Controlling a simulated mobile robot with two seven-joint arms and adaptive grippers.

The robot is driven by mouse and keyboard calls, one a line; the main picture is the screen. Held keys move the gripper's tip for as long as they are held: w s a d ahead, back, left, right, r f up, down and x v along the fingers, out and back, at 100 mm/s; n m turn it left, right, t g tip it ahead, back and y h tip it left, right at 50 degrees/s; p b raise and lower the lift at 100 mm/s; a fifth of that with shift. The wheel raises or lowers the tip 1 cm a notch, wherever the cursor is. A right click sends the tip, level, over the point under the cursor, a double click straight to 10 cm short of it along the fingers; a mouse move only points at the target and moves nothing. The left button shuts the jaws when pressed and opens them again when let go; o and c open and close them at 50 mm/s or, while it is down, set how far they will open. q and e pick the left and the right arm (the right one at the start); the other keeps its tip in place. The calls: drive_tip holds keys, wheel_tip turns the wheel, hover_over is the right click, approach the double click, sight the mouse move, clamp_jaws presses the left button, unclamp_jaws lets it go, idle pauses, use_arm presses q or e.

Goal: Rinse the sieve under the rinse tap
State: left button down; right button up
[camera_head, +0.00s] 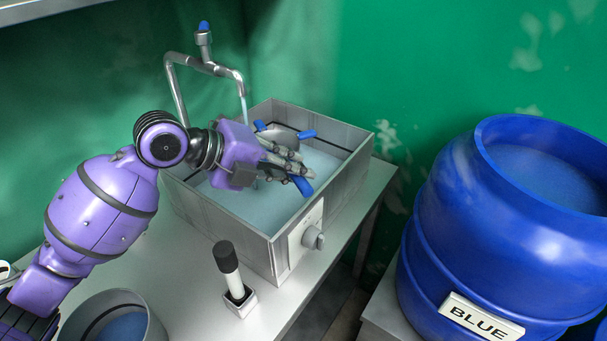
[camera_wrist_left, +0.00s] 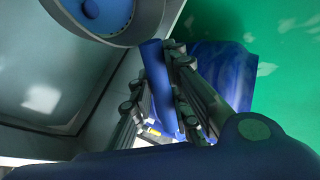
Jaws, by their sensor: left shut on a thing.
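My left gripper (camera_head: 300,172) reaches over the grey rectangular basin (camera_head: 245,228) from the left. It is shut on the blue handle (camera_head: 302,187) of the sieve, which also shows between the fingers in the left wrist view (camera_wrist_left: 160,90). The grey round sieve (camera_head: 284,138), with blue lugs at its rim, is just past the fingers above the water. Its round rim shows at the top of the left wrist view (camera_wrist_left: 150,22). The rinse tap (camera_head: 205,67) stands behind, a thin stream falling from its spout. My gripper hides the stream's lower part; whether it strikes the sieve I cannot tell.
A large blue barrel (camera_head: 455,215) labelled BLUE stands at the right. A black-capped white stick stands in a small holder (camera_head: 238,303) before the basin. A round grey pot (camera_head: 148,318) is at the front left. The basin front carries a knob (camera_head: 313,238).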

sight(267, 162)
use_arm(q)
drive_tip(key=shift+w+a+b, duration=0.4)
drive_tip(key=shift+w+a, duration=0.55)
drive_tip(key=shift+a, duration=0.3)
drive_tip(key=shift+w+a+b, duration=0.35)
drive_tip(key=shift+w+a, duration=0.55)
drive_tip(key=shift+a, duration=0.35)
